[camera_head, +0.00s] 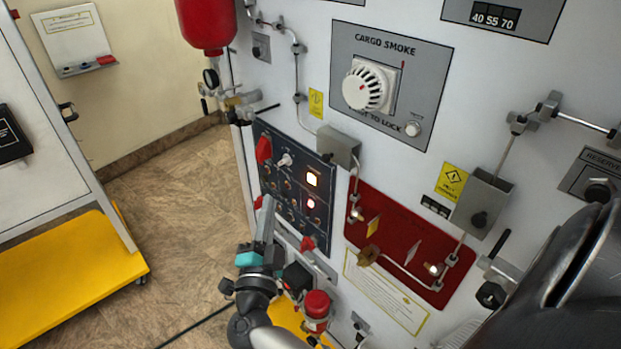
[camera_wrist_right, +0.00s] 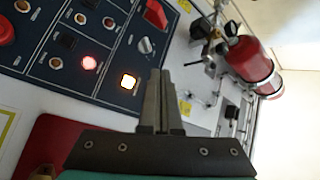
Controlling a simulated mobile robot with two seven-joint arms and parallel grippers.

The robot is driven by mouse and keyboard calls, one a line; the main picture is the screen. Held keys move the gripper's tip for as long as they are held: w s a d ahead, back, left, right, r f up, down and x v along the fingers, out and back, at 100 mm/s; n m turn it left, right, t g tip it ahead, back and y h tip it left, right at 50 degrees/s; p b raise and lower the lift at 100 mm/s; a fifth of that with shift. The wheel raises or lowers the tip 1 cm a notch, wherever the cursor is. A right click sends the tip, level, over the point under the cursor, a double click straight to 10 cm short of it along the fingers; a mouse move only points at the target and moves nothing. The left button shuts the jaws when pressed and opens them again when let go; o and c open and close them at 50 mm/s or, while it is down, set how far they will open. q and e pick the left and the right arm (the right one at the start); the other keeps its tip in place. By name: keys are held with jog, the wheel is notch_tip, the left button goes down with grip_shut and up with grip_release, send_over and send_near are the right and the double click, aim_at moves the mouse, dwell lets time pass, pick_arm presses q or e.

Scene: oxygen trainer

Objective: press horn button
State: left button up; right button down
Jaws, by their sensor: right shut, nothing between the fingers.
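A dark control panel (camera_head: 283,190) on the white wall carries several switches and lit buttons. I cannot read which control is the horn button. My right gripper (camera_head: 266,208) is shut and empty, its fingers pointing up in front of the panel's lower left; its fingertips also show in the wrist view (camera_wrist_right: 160,77). I cannot tell whether they touch the panel. My left gripper is not in view.
A red cylinder (camera_head: 207,24) hangs at upper left.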

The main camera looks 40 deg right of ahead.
aim_at(311, 179)
jog(key=d, duration=0.7)
jog(key=shift+w+d, duration=0.3)
jog(key=shift+d, duration=0.05)
dwell(1.7)
jog(key=shift+d+p, duration=0.4)
jog(key=shift+d, duration=0.4)
dwell(0.7)
jog(key=shift+a+p, duration=0.3)
jog(key=shift+a, duration=0.5)
jog(key=shift+a, duration=0.1)
